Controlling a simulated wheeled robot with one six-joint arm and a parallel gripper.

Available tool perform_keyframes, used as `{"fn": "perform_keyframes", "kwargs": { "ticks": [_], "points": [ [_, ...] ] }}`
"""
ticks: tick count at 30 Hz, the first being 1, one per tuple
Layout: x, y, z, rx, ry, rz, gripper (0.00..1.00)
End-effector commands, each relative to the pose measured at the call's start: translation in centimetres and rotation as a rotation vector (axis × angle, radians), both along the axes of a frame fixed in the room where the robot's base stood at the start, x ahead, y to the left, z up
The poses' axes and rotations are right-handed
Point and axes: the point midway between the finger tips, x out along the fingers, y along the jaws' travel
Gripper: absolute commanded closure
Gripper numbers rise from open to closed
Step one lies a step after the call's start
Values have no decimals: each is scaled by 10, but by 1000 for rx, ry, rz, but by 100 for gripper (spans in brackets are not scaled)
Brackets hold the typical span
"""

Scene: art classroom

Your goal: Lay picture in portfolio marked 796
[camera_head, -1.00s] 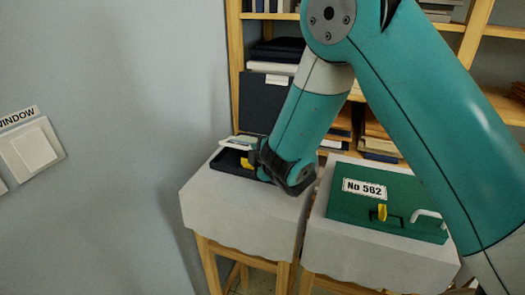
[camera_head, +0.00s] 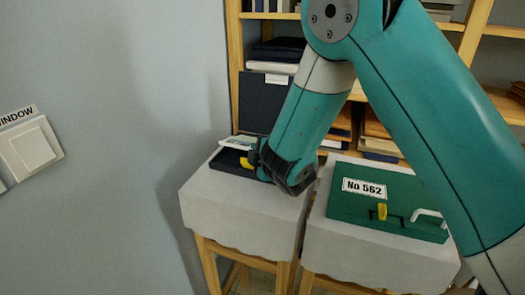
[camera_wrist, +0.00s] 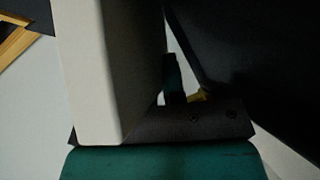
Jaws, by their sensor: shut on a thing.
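An open dark navy portfolio stands on the left draped stand; its raised lid (camera_head: 264,105) is upright at the back, and its base (camera_head: 226,165) lies flat. No number is readable on it. My gripper (camera_head: 253,158) is low over the base's right side and shut. A thin pale sheet (camera_head: 238,142), seemingly the picture, shows beside it over the base; my gripper hides part, and I cannot tell if it touches the base. A pale panel (camera_wrist: 90,75) fills the wrist view's left. A green portfolio (camera_head: 360,212) marked No 562 lies closed on the right stand.
The left stand's grey cloth (camera_head: 240,218) has bare room in front. The green portfolio has a yellow latch (camera_head: 382,212) and a white handle. A grey wall with a switch (camera_head: 30,150) labelled WINDOW is at left. Wooden shelves (camera_head: 236,60) with books stand behind.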

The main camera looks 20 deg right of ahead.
Motion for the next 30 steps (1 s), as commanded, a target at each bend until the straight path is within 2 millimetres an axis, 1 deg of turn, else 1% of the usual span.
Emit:
{"fn": "perform_keyframes", "kwargs": {
  "ticks": [27,28,29,30],
  "points": [
    [0,0,0,0,-1,0,100],
    [0,0,0,0,-1,0,88],
    [0,0,0,0,-1,0,81],
    [0,0,0,0,-1,0,71]
  ]
}}
